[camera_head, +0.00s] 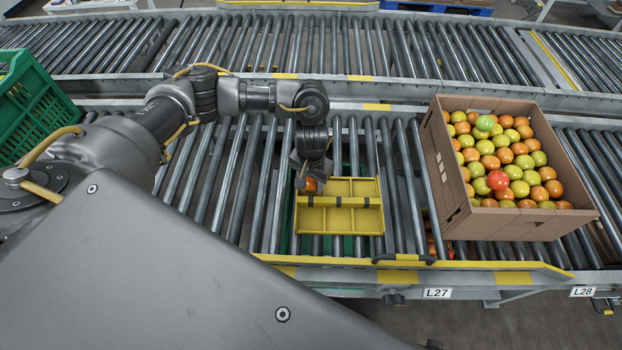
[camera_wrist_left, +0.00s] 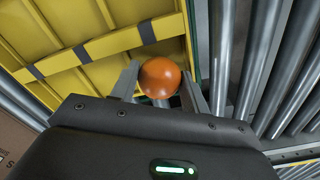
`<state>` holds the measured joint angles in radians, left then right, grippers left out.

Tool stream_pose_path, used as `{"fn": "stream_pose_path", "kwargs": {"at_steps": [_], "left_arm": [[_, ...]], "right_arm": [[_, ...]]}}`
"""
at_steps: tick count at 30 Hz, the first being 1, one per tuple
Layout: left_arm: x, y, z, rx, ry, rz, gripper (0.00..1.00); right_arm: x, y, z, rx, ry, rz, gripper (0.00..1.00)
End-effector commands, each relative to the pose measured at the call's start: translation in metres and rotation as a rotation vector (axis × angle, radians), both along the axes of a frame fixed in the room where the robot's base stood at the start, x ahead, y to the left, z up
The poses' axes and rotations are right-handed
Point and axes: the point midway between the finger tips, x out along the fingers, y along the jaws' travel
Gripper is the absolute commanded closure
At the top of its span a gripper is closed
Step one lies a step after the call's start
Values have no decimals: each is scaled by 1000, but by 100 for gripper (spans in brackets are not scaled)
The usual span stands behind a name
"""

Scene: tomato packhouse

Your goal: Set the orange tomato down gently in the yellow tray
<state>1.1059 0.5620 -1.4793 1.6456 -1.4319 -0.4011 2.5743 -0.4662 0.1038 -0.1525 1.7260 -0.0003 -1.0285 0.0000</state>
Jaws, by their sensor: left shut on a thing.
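The orange tomato (camera_wrist_left: 160,78) is between the two fingers of my left gripper (camera_wrist_left: 165,85) in the left wrist view, and the gripper is shut on it. In the head view the tomato (camera_head: 310,184) shows partly under the left gripper (camera_head: 308,178), at the left edge of the yellow tray (camera_head: 368,222). The tray is a shallow yellow one with dividers and lies on the roller conveyor. In the left wrist view the tray (camera_wrist_left: 60,25) fills the upper left, and the tomato overlaps its edge. I cannot tell whether the tomato touches the tray. My right gripper is not in view.
A cardboard box (camera_head: 448,200) full of red, orange, yellow and green tomatoes stands on the rollers to the right. A green crate (camera_head: 30,110) stands at the far left. A yellow-edged rail (camera_head: 400,262) runs along the conveyor's near side.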

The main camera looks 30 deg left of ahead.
Motion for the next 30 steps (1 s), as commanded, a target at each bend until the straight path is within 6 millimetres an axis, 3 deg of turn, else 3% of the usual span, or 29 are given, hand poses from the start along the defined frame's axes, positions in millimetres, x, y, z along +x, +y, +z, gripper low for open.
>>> {"fn": "stream_pose_path", "kwargs": {"at_steps": [30], "left_arm": [[0, 0, -8, 0, 1, 0, 65]], "right_arm": [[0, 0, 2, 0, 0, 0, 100]]}}
